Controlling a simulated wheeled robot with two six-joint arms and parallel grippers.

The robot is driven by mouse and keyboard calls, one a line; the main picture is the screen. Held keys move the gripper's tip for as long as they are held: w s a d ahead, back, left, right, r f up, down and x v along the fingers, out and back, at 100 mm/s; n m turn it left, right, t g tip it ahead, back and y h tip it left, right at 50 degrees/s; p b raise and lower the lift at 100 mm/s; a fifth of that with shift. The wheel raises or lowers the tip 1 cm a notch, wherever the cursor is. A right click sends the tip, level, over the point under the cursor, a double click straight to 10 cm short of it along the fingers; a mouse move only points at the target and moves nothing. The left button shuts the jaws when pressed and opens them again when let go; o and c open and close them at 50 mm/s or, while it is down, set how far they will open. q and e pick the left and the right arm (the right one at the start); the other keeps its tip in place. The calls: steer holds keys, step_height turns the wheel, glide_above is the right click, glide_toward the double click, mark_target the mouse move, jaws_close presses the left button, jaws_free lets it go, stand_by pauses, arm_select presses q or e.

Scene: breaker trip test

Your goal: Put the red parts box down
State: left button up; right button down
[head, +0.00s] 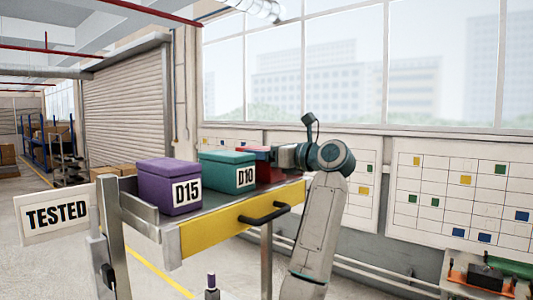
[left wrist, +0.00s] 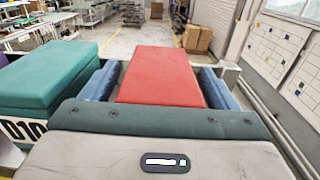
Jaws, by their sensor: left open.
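The red parts box (head: 268,172) sits on the cart shelf (head: 212,236), at the right end of a row of boxes; part of it is hidden behind the teal box and my gripper. My left gripper (head: 280,156) is at the red box, reaching in from the right. In the left wrist view the red box (left wrist: 158,75) lies between the two blue fingers, one along each side. The jaws are open; whether the pads touch the box is hard to tell. My right gripper is not in view.
A teal box (head: 228,172) marked D10 stands just left of the red box, close to my left finger. A purple box (head: 169,187) marked D15 is further left. A TESTED sign (head: 56,216) is at the cart's left end. A black handle (head: 264,214) sticks out in front.

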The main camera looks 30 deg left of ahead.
arm_select(q)
steer(key=shift+d, duration=0.15)
steer(key=d+b, duration=0.3)
steer(key=d, duration=0.1)
steer(key=shift+s+f+b, duration=0.2)
steer(key=shift+f+b, duration=0.1)
steer(key=shift+b, duration=0.05)
steer(key=d+b, duration=0.3)
steer(key=d, duration=0.4)
steer(key=shift+s+d+r+b, duration=0.3)
steer(key=shift+r+b, duration=0.05)
steer(key=shift+r, duration=0.1)
